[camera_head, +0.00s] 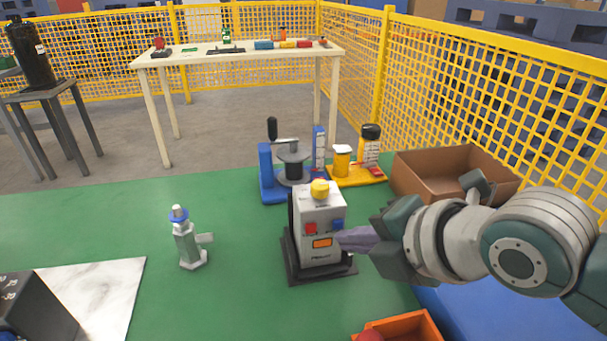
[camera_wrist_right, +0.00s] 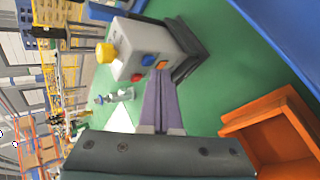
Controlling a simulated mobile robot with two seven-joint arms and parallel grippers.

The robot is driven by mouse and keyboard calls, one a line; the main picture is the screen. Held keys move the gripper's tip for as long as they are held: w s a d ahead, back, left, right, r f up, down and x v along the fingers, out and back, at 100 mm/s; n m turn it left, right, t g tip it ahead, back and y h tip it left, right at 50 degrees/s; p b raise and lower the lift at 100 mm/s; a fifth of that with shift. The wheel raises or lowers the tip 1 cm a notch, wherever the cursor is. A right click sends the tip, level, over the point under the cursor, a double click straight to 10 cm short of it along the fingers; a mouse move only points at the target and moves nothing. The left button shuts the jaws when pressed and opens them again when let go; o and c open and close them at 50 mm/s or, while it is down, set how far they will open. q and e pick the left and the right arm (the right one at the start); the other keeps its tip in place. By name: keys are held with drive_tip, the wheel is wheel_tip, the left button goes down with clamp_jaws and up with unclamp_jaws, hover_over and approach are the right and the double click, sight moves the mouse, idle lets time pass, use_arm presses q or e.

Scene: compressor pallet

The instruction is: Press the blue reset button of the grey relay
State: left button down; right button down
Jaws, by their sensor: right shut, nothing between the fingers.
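The grey relay (camera_head: 309,253) stands upright on a dark base on the green table, with a yellow knob on top. Its front carries a red button (camera_head: 310,228), the blue reset button (camera_head: 337,224) and an orange window (camera_head: 322,243). My right gripper (camera_head: 344,240) is shut and empty, its purple fingers pointing left at the relay's front, close to the blue button. In the right wrist view, the fingertips (camera_wrist_right: 160,76) lie just below the blue button (camera_wrist_right: 148,60) and overlap the orange window's edge. I cannot tell whether they touch the relay. My left gripper is not in view.
A grey-white valve-like part (camera_head: 189,246) stands left of the relay. Behind are a blue-based spool device (camera_head: 266,177), a yellow stand with bottles (camera_head: 357,175) and a brown box (camera_head: 420,180). An orange bin (camera_head: 424,327) is in front. Green table lies clear between the valve and relay.

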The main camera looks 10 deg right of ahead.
idle(0.5)
drive_tip(key=shift+w, duration=0.55)
idle(0.4)
drive_tip(key=shift+s+r, duration=0.1)
drive_tip(key=shift+s, duration=0.15)
drive_tip(key=shift+s+p, duration=0.3)
drive_tip(key=shift+p, duration=0.05)
